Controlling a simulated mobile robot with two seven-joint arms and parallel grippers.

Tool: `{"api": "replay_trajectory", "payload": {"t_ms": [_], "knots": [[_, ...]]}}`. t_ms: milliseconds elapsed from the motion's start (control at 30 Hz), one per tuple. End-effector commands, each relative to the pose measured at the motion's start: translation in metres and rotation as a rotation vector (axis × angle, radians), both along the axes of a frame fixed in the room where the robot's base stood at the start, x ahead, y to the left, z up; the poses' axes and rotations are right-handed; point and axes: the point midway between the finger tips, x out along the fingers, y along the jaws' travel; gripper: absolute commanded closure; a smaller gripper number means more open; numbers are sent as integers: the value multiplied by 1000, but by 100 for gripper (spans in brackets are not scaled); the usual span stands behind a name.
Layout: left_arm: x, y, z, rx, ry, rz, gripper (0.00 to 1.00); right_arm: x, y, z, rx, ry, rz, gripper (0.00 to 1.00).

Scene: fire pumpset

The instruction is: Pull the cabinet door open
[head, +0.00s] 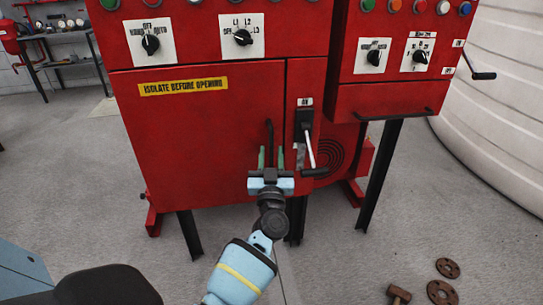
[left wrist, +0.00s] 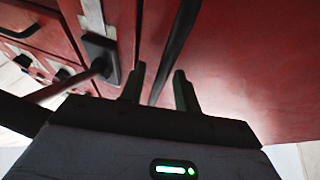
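The cabinet door (head: 210,135) is a red panel with a yellow "ISOLATE BEFORE OPENING" label (head: 183,87), and it looks closed. A dark upright bar handle (head: 269,136) sits near its right edge; it also shows in the left wrist view (left wrist: 178,45). My left gripper (head: 271,158) is in front of the handle's lower part, its two green fingers apart. In the left wrist view the left gripper (left wrist: 159,86) has the bar running between its fingers, with gaps on both sides. Whether a finger touches it cannot be told. My right gripper is not in view.
A black isolator switch (head: 304,122) with a pale lever (head: 309,150) stands close right of the handle. A second red cabinet (head: 385,97) with a crank is further right.

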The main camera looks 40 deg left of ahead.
Motion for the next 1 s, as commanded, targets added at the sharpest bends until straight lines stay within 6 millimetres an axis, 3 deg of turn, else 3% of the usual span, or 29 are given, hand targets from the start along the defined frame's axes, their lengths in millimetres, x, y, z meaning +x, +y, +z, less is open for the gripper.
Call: {"api": "replay_trajectory", "payload": {"t_ms": [333, 600, 1000], "knots": [[3, 2, 2, 1, 1, 0, 68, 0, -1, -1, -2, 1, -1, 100], [3, 2, 2, 0, 0, 0, 100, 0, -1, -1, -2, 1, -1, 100], [0, 0, 2, 0, 0, -9, 100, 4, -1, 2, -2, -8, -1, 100]]}}
